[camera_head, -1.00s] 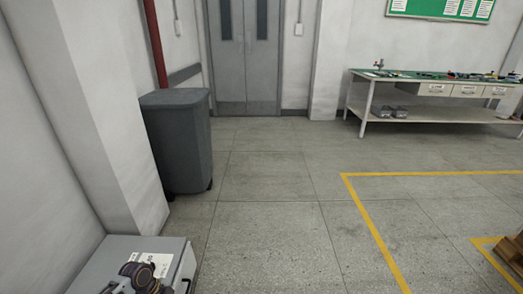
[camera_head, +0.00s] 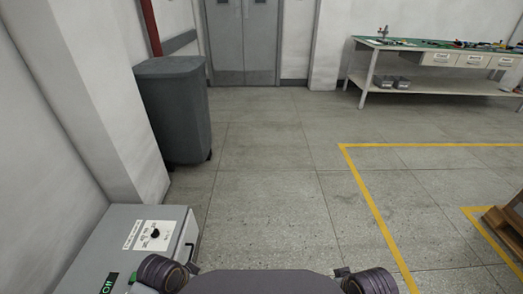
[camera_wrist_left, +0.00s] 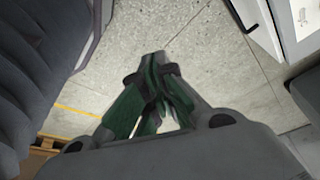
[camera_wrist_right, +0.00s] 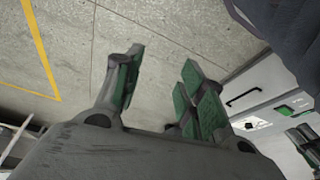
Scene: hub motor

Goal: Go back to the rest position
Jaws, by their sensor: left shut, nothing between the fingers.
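My left gripper (camera_wrist_left: 158,65) shows in the left wrist view with its green-padded fingers together and nothing between them. Bare floor lies beyond its tips. My right gripper (camera_wrist_right: 163,62) shows in the right wrist view with its fingers apart and empty, also over bare floor.
A grey cabinet (camera_head: 110,262) with a dial panel stands close at the lower left, beside the wall. A grey bin (camera_head: 172,110) stands behind it. A workbench (camera_head: 425,90) is at the back right. Yellow floor lines (camera_head: 365,190) and a wooden pallet (camera_head: 508,222) lie right. The middle floor is clear.

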